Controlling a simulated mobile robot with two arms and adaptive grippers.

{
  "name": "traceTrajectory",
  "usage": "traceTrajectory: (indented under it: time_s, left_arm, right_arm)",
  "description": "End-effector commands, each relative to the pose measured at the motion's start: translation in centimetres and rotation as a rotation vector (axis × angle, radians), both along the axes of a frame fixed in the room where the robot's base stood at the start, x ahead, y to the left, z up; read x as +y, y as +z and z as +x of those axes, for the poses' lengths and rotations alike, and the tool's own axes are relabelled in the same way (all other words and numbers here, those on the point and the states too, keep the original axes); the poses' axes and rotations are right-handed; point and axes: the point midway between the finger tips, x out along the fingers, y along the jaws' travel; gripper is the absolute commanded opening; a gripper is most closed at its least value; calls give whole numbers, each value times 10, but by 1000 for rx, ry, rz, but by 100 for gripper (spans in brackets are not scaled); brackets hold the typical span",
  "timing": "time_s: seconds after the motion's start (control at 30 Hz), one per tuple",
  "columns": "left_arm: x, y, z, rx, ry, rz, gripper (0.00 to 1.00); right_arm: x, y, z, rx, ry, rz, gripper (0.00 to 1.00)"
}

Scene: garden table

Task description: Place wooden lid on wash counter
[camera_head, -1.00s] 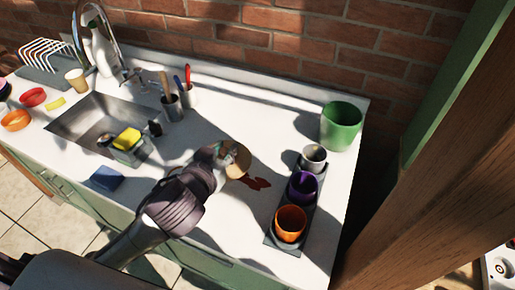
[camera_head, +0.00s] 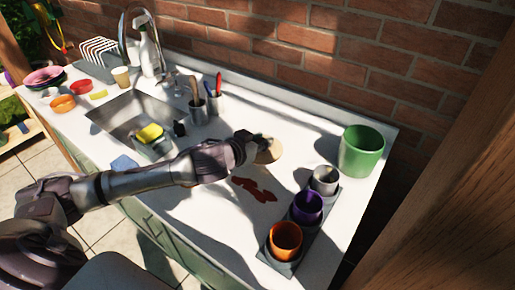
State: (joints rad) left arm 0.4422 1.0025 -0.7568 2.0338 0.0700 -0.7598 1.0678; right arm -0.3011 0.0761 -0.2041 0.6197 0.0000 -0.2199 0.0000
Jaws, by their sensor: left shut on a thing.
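The wooden lid (camera_head: 269,150) is a light tan disc near the middle of the white wash counter (camera_head: 225,208). My left gripper (camera_head: 252,148) is shut on the lid at its left side. The lid looks tilted and seems to be just above the counter; I cannot tell whether it touches. The fingertips are small and partly hidden by the wrist and the lid. My right gripper is not in view.
A dark red stain (camera_head: 254,189) lies just below the lid. A tray (camera_head: 333,194) with grey, purple and orange pots stands right, with a green pot (camera_head: 361,151) behind. The sink (camera_head: 130,113) and a utensil holder (camera_head: 199,112) are left. Counter behind the lid is clear.

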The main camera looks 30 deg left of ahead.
Motion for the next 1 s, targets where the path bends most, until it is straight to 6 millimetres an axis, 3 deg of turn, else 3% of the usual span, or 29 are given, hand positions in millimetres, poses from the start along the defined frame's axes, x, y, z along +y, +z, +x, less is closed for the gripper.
traceTrajectory:
  time_s: [0.2,0.53,0.97,1.0]
  left_arm:
    - [20,-15,19,-1,1,0,0]
    - [21,-54,19,1,-1,-1,0]
    - [21,-62,19,-1,-1,-1,0]
    - [21,-60,19,-1,-1,-1,31]
  right_arm:
    - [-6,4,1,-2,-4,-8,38]
    - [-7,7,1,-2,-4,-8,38]
    - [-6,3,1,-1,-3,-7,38]
    - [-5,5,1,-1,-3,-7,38]
